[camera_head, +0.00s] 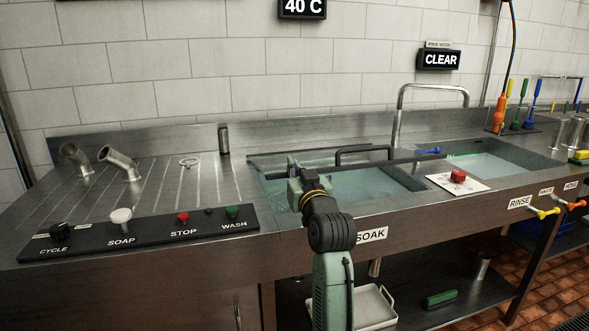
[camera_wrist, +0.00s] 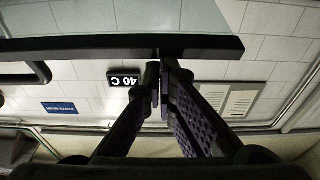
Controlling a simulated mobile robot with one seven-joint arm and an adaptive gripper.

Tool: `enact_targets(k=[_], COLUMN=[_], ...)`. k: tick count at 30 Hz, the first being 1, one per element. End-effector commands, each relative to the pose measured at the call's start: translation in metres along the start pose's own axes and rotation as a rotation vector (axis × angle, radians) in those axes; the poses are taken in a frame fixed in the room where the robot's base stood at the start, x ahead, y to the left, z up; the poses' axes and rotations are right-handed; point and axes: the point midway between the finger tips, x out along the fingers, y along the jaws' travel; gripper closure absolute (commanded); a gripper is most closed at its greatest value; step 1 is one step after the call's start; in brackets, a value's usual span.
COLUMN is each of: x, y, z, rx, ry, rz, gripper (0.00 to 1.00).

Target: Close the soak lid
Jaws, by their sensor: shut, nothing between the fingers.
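The soak basin (camera_head: 345,187) holds water, at the middle of the steel counter above the SOAK label (camera_head: 371,235). The soak lid shows as a dark-edged, see-through panel (camera_head: 420,159) tilted up over the basin, with a black handle (camera_head: 365,149) behind its long dark edge. In the wrist view my gripper (camera_wrist: 160,75) is shut and empty. The lid's dark edge bar (camera_wrist: 120,47) crosses just by the fingertips; I cannot tell whether they touch.
A control panel (camera_head: 140,233) with knobs and buttons lies at the front left. The rinse basin (camera_head: 490,165) and tap (camera_head: 397,110) are further right and behind. Bent metal pipes (camera_head: 120,163) lie at left.

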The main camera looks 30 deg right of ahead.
Motion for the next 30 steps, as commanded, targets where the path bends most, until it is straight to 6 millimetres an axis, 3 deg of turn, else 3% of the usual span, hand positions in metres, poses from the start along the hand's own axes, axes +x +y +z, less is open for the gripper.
enact_targets(k=[1, 3, 10, 26, 30], x=[-0.003, -0.006, -0.016, -0.019, -0.016], y=[-0.001, -0.001, -0.001, 0.0, -0.002], z=[0.018, 0.029, 0.053, 0.054, 0.047], rx=[0.002, 0.003, 0.002, 0.001, 0.001], ry=[0.007, 0.029, 0.091, 0.116, 0.116], rz=[-0.002, -0.002, -0.001, 0.001, 0.0], gripper=[1.0, 1.0, 1.0, 1.0, 1.0])
